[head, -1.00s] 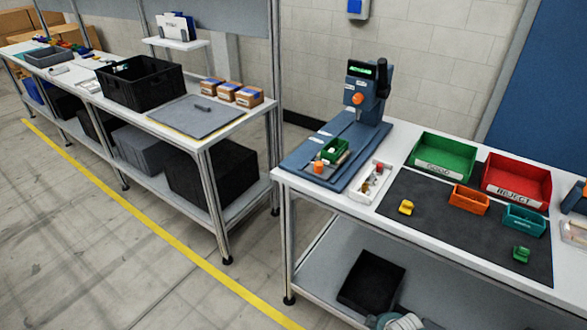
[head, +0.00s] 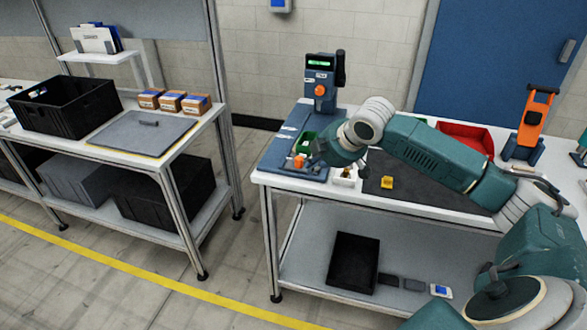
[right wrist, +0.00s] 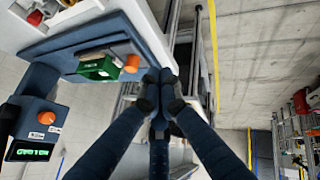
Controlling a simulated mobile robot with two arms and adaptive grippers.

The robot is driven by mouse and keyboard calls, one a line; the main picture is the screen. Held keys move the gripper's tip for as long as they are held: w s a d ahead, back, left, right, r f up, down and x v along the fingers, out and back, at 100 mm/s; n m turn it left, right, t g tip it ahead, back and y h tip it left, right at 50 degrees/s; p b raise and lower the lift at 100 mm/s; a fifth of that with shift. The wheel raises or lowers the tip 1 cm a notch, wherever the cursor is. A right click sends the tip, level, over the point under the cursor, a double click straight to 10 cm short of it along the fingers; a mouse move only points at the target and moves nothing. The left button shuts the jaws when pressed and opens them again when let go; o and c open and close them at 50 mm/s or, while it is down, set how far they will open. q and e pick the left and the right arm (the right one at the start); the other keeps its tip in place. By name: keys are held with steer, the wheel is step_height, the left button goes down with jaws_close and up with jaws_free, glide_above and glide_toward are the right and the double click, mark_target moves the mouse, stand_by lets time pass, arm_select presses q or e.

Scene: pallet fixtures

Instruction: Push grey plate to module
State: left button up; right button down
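The blue module (head: 320,72) stands upright at the back of its blue base (head: 272,158), on the right-hand bench. A green box (head: 304,140) and an orange knob (head: 299,161) sit on the base in front of it; any grey plate under them is hard to make out. In the right wrist view the green box (right wrist: 98,68), orange knob (right wrist: 131,63) and module (right wrist: 38,125) show at the left. My right gripper (head: 318,147) is close beside the knob, its fingers (right wrist: 160,78) together and empty, apart from the knob. My left gripper is not in view.
A white tray (head: 345,179) of small parts and a dark mat (head: 410,190) with a yellow part (head: 387,183) lie to the right. A red bin (head: 466,133) is behind my right arm. The left bench (head: 190,120) stands across a gap.

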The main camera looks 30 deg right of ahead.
steer(key=p+x, duration=0.1)
steer(key=x, duration=0.2)
steer(key=d+p+x, duration=0.1)
steer(key=x, duration=0.3)
steer(key=w+r+p+x, duration=0.1)
steer(key=x, duration=0.2)
steer(key=shift+w+d+f, duration=0.15)
steer(key=shift+w+f, duration=0.2)
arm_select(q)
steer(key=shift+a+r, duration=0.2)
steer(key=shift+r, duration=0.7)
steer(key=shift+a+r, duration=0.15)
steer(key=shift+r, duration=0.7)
arm_select(e)
steer(key=shift+w+d+f, duration=0.1)
steer(key=shift+w+d, duration=0.5)
steer(key=shift+w, duration=0.15)
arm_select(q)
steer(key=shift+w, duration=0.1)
